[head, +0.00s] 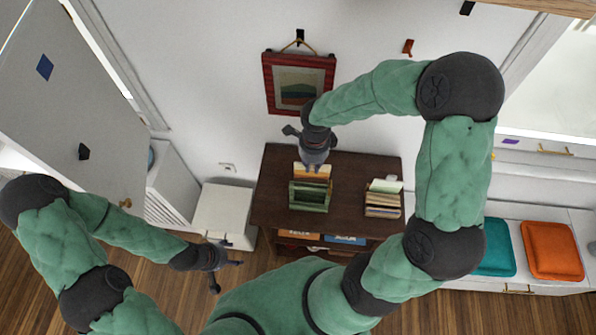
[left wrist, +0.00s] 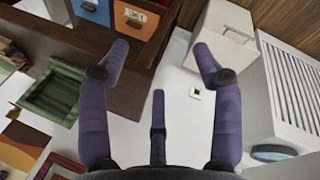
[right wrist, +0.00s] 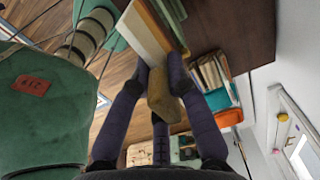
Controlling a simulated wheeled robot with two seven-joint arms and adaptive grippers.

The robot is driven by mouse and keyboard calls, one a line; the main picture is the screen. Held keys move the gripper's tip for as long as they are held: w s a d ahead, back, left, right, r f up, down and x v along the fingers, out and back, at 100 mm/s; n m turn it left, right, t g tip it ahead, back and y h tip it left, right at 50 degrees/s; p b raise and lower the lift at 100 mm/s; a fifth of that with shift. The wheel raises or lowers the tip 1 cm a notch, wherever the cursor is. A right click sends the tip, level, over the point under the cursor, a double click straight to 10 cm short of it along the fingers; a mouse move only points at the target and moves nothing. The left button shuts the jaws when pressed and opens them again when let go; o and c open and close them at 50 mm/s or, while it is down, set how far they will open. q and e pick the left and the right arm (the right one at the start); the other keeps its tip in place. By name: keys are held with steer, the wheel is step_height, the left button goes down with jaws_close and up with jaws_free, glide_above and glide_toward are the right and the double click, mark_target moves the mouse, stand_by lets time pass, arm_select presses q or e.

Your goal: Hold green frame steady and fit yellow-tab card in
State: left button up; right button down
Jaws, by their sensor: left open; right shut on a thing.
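The green frame (head: 309,206) stands on the dark wooden cabinet. It also shows at the left of the left wrist view (left wrist: 36,98). My right gripper (head: 314,166) is shut on the yellow-tab card (head: 312,173) just above and behind the frame. In the right wrist view, the tan-yellow tab (right wrist: 164,104) sits between the fingers, with the cream card (right wrist: 145,40) beyond. Whether the card touches the frame cannot be told. My left gripper (head: 226,270) is open and empty, low at the left and away from the frame.
The dark cabinet top (head: 275,180) has bare room on both sides of the frame. A stack of books or cards (head: 382,203) lies at its right. A white box (head: 222,212) stands left of the cabinet. A red-framed picture (head: 298,83) hangs behind.

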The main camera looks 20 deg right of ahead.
arm_select(q)
steer(key=w+d+f+m+t+h, duration=0.1)
steer(key=w+d+m+t, duration=0.15)
steer(key=w, duration=0.65)
steer(key=w+d+f+m+t+h, duration=0.1)
steer(key=w+d+t, duration=0.15)
steer(key=w, duration=0.55)
steer(key=w+d+r+m+t+h, duration=0.25)
steer(key=w+d+m+h, duration=0.25)
steer(key=w+d, duration=0.4)
steer(key=m+g+h, duration=0.4)
steer(key=m+g, duration=1.3)
steer(key=m, duration=0.1)
glide_toward(308, 193)
steer(key=x, duration=0.3)
steer(key=f+x, duration=0.1)
steer(key=x, duration=0.6)
steer(key=shift+w+d+f, duration=0.1)
steer(key=shift+w+f, duration=0.1)
steer(key=shift+w, duration=0.1)
